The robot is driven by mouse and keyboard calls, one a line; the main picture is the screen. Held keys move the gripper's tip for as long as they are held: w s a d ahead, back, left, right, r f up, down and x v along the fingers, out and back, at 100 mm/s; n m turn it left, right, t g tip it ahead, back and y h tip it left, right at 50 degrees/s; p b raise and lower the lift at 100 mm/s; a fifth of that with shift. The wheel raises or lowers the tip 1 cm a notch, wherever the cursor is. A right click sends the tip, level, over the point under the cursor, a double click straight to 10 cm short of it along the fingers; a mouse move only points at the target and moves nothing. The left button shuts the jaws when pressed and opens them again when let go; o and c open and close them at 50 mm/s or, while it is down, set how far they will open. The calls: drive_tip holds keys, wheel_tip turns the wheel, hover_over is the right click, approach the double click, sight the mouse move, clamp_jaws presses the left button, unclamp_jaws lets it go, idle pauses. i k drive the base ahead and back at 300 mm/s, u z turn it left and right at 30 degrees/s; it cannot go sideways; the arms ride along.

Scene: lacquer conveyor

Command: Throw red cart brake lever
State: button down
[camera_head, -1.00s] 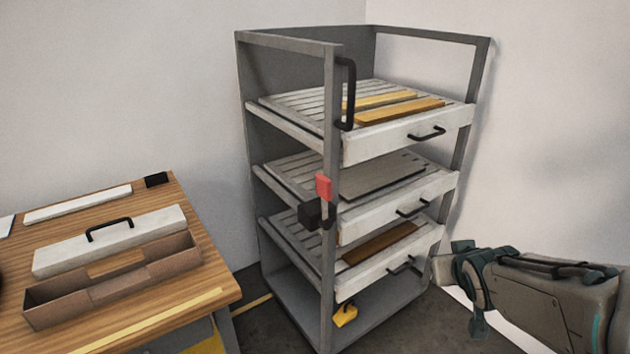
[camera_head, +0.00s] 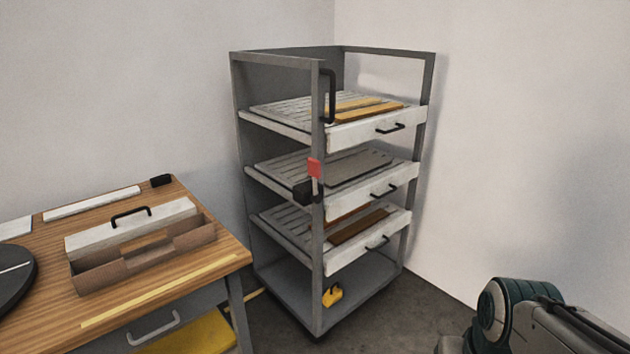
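The red brake lever (camera_head: 314,168) is a small red tab on the front left post of the grey cart (camera_head: 318,235), at about the middle shelf's height. A black block (camera_head: 303,193) sits just below and left of it on the same post. The cart stands in the corner with slatted trays on its shelves. My arm shows at the lower right, well away from the lever. My gripper is outside the picture, so its fingers cannot be seen.
A wooden table (camera_head: 215,262) at the left holds an open brown box (camera_head: 145,262) and a white handled block. Its right edge stands close to the cart. A yellow object (camera_head: 332,296) lies on the cart's bottom shelf. Floor right of the cart is clear.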

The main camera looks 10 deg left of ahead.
sight(314, 167)
drive_tip(key=z, duration=0.2)
drive_tip(key=k, duration=0.25)
drive_tip(key=u, duration=1.1)
drive_tip(key=i, duration=1.7)
drive_tip(key=z, duration=0.9)
